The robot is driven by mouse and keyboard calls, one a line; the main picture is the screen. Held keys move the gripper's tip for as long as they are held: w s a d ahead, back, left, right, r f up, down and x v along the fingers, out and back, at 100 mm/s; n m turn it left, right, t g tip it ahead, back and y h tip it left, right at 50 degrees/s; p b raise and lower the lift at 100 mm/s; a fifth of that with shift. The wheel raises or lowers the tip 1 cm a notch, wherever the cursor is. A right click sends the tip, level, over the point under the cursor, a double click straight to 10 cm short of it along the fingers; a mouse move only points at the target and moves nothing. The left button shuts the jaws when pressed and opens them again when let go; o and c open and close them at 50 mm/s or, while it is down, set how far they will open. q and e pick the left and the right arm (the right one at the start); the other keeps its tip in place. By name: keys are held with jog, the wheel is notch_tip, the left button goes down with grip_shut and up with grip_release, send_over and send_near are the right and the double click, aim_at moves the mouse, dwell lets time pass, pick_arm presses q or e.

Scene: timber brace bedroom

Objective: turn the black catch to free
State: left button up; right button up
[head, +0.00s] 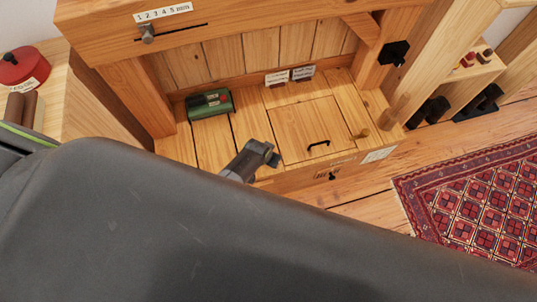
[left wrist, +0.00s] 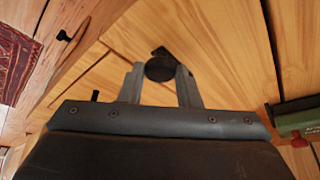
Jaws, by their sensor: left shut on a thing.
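The black catch (left wrist: 160,69) is a round dark knob with a small pointed part beyond it, on pale wood in the left wrist view. It sits between the two fingers of my left gripper (left wrist: 160,80), which is shut on it. In the head view, my left gripper (head: 267,153) is at the left edge of a square wooden hatch panel (head: 296,122), which lies flat. The fingers mostly hide the catch there, so its turn angle cannot be told. My right gripper is not in view.
The panel has a black handle (head: 318,144). A green box (head: 210,103) stands behind left, and two small cards (head: 290,75) at the back. A black knob (head: 333,176) is on the front edge. A patterned rug (head: 475,200) lies right. My dark arm covers the foreground.

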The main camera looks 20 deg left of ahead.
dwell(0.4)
pick_arm(q)
jog(key=o, duration=1)
jog(key=shift+c, duration=0.2)
jog(key=shift+s+r+p, duration=0.2)
jog(key=shift+r+p, duration=0.2)
jog(key=shift+r, duration=0.05)
jog(key=p+v, duration=0.7)
jog(key=v, duration=0.9)
jog(key=shift+r, duration=0.2)
